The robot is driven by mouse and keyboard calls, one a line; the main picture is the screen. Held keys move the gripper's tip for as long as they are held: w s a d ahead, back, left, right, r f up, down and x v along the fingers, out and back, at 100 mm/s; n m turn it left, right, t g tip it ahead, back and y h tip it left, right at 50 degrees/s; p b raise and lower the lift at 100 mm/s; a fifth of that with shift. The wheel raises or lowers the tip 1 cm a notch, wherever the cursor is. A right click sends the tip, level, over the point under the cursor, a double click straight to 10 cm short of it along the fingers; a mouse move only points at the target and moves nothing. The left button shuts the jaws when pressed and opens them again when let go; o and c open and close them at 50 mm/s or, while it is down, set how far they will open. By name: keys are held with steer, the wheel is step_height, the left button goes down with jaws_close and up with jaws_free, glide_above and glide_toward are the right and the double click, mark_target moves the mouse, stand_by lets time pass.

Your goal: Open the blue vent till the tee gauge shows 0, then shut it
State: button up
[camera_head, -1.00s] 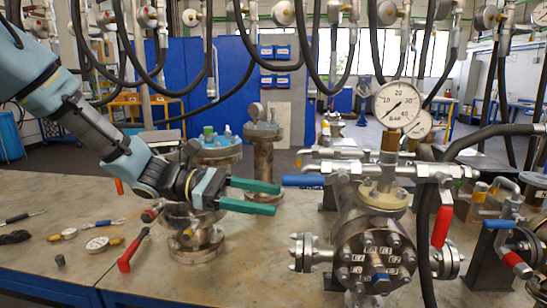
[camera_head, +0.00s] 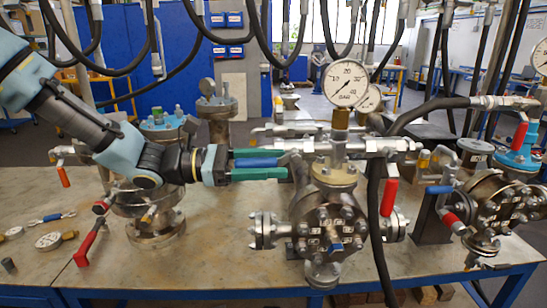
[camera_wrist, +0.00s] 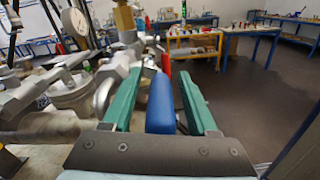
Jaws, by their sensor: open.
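The vent's blue lever handle (camera_head: 257,163) points left from the valve on the horizontal pipe tee (camera_head: 350,146) above the flanged vessel (camera_head: 328,215). My gripper (camera_head: 286,163) is open, with one green finger on each side of the handle. In the wrist view the blue handle (camera_wrist: 160,105) lies lengthwise between the fingers, with small gaps on both sides. The tee gauge (camera_head: 347,82) stands upright above the tee. Its needle points to the lower left, near the low end of the scale; the exact reading is too small to tell.
A red lever (camera_head: 389,197) hangs at the tee's right end, beside a black hose (camera_head: 375,220). A second gauge (camera_head: 369,99) stands close behind. Another vessel (camera_head: 490,205) with a blue lever (camera_head: 440,190) is at the right. Small gauges and tools lie on the bench's left.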

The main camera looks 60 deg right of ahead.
steer(key=shift+s+d, duration=0.2)
steer(key=shift+s, duration=0.05)
steer(key=shift+c, duration=0.4)
steer(key=shift+f, duration=0.1)
steer(key=c, duration=0.7)
steer(key=shift+s+f, duration=0.1)
jaws_close()
